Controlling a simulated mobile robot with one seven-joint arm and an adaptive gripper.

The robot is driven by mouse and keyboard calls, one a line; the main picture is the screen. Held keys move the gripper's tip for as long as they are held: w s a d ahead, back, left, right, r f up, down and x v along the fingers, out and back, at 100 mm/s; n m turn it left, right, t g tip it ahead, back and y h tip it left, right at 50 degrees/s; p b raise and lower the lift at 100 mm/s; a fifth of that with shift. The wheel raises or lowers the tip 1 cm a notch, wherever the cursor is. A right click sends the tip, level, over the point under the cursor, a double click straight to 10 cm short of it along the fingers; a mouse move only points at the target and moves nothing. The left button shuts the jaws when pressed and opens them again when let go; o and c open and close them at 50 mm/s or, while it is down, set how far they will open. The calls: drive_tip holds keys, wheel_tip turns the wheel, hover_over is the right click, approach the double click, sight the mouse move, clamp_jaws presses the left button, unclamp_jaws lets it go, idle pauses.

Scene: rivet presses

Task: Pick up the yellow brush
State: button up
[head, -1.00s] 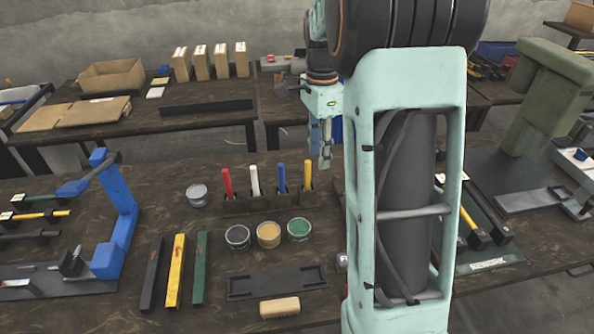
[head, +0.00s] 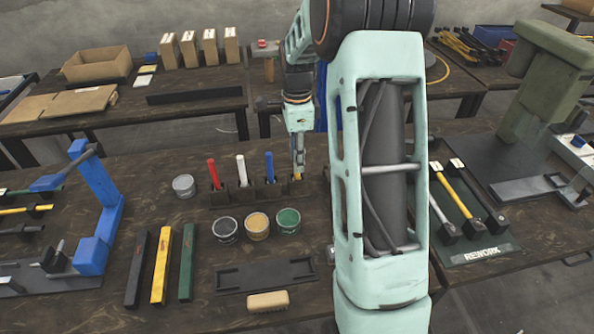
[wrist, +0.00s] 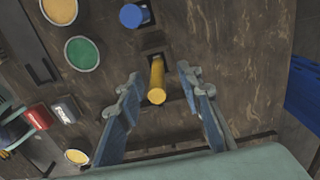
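The yellow brush (wrist: 157,82) stands upright with its handle end toward the camera in the wrist view. In the head view only a bit of yellow (head: 297,177) shows at the right end of the dark rack (head: 222,199), mostly hidden by my gripper (head: 298,168). In the wrist view my gripper (wrist: 161,81) is open, with one blue-grey finger on each side of the yellow handle. Gaps show between the handle and both fingers.
The rack also holds a red (head: 213,173), a white (head: 242,170) and a blue brush (head: 269,167). The blue one is nearest the yellow. Open paint cans, including a green one (head: 288,221), stand in front. A black tray (head: 265,275) lies nearer.

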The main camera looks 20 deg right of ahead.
sight(297, 178)
wheel_tip(297, 178, down, 4)
drive_tip(key=shift+s+a+r, duration=0.1)
drive_tip(key=shift+r, duration=0.15)
clamp_jaws()
wheel_tip(297, 178, up, 10)
drive_tip(key=shift+r, duration=0.1)
idle(0.5)
